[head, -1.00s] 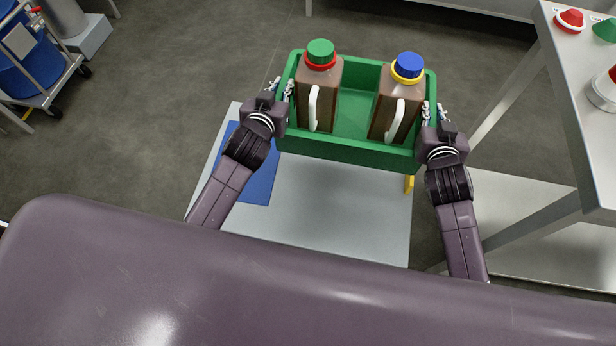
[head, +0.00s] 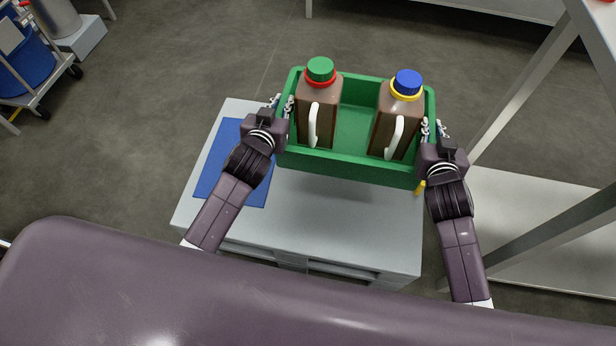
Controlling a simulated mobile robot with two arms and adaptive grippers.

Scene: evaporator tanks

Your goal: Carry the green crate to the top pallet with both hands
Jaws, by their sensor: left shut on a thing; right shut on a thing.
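The green crate (head: 348,168) is held level between my two grippers in the head view. It holds two brown jugs with white handles, one with a green cap and red ring (head: 319,110), the other with a blue cap and yellow ring (head: 398,118). My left gripper (head: 279,112) is shut on the crate's left side, my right gripper (head: 432,138) on its right side. The crate is above the far part of a light grey stack (head: 330,225), with a shadow below its near wall. Pallet-like gaps show on the stack's near side.
A blue sheet (head: 228,165) lies on the stack's left part. A grey metal table frame with a lower shelf (head: 535,225) stands close on the right. A cart with a blue drum (head: 25,65) is at the upper left. Floor between is clear.

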